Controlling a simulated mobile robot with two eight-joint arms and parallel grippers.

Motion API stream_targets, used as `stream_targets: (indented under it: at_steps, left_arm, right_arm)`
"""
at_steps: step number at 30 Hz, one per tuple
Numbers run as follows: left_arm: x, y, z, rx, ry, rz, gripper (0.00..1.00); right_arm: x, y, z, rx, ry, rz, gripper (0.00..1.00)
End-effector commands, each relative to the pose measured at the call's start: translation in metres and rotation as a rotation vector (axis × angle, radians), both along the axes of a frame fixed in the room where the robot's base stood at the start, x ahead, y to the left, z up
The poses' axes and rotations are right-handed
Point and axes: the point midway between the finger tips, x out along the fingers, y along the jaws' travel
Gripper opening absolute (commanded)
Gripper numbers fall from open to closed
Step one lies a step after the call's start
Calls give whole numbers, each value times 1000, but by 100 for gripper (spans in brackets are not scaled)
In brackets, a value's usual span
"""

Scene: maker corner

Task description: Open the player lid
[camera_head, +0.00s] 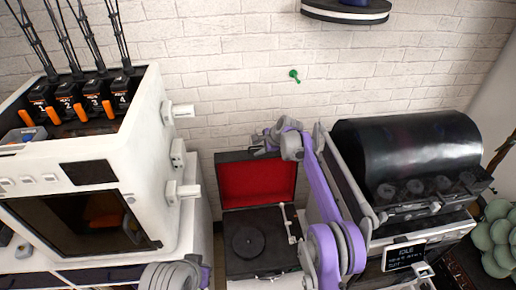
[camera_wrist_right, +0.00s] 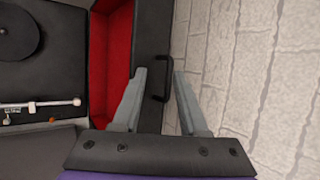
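The record player (camera_head: 252,241) is a dark case between the white machine and the black-drum machine. Its red-lined lid (camera_head: 256,184) stands raised at the back, near upright. In the right wrist view the lid (camera_wrist_right: 112,50) shows its red lining and a dark edge face with a black handle (camera_wrist_right: 163,72). My right gripper (camera_head: 262,141) is at the lid's top edge. In the wrist view its two fingers (camera_wrist_right: 160,85) are apart, with the handle between or just beyond them; contact cannot be told. My left gripper is out of view; only part of the left arm shows at the bottom.
A white multi-slot machine (camera_head: 150,130) stands close on the left, with knobs jutting towards the player. A black-drum machine (camera_head: 410,150) stands on the right, close to my right arm. A white brick wall (camera_head: 235,60) is close behind the lid.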

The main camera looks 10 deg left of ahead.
Motion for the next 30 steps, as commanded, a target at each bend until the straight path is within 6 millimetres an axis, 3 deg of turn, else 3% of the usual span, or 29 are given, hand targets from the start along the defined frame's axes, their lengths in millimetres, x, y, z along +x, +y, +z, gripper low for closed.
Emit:
stream_targets:
  at_steps: [8, 22, 30]
  left_arm:
    - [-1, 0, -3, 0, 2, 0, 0]
    - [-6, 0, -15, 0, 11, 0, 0]
    - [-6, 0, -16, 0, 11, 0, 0]
  right_arm:
    - [-3, -5, 6, 0, 1, 0, 41]
    - [-34, -46, 70, 0, 1, -1, 41]
    - [-40, -55, 84, 0, 0, 0, 41]
